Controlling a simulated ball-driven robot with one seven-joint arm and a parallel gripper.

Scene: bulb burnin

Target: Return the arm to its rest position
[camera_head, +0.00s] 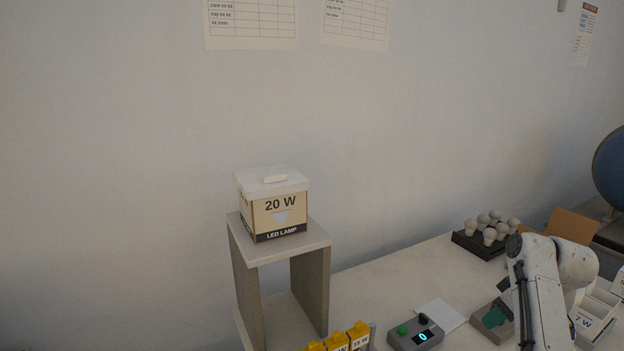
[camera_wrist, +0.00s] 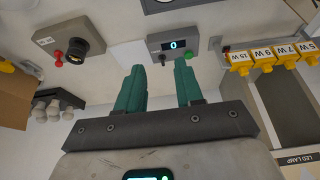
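My arm (camera_head: 543,290) shows at the right of the head view, bent, with its white links above the bench. My gripper (camera_wrist: 160,66) shows in the wrist view with two teal fingers apart and nothing between them. In the head view a teal part, seemingly a finger, shows left of the arm, in front of a grey box; most of the gripper is hidden there.
A grey unit (camera_head: 415,333) with a lit "0" and a socket box (camera_wrist: 70,45) sit on the bench. Bulbs (camera_head: 489,226) stand in a dark tray behind. The 20 W box (camera_head: 274,205) is on a shelf (camera_head: 318,238). White bins (camera_head: 592,318) are right of the arm.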

